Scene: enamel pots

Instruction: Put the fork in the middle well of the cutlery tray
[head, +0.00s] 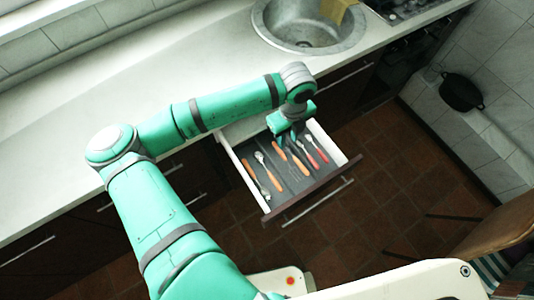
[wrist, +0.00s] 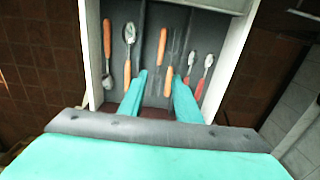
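The cutlery tray (head: 249,143) is the grey insert in an open drawer, with cutlery lying lengthwise in it; its dark floor and a divider show in the wrist view (wrist: 145,25). Two orange-handled pieces lie side by side near its middle. One, which looks like the fork (wrist: 167,80), has its handle towards the drawer front and thin grey prongs towards the back. The other piece (wrist: 162,47) has its handle towards the back; its head is unclear. My gripper (wrist: 160,76) is open above the tray, with the fork's handle seen between its fingers. It also shows over the tray in the head view (head: 286,136).
Two orange-handled spoons (wrist: 129,36) (wrist: 107,40) lie at the left, and two red-handled spoons (wrist: 208,62) (wrist: 193,60) at the right. The drawer's pale side walls (wrist: 236,45) rise around the tray. The worktop (head: 150,70) and sink (head: 300,28) lie behind.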

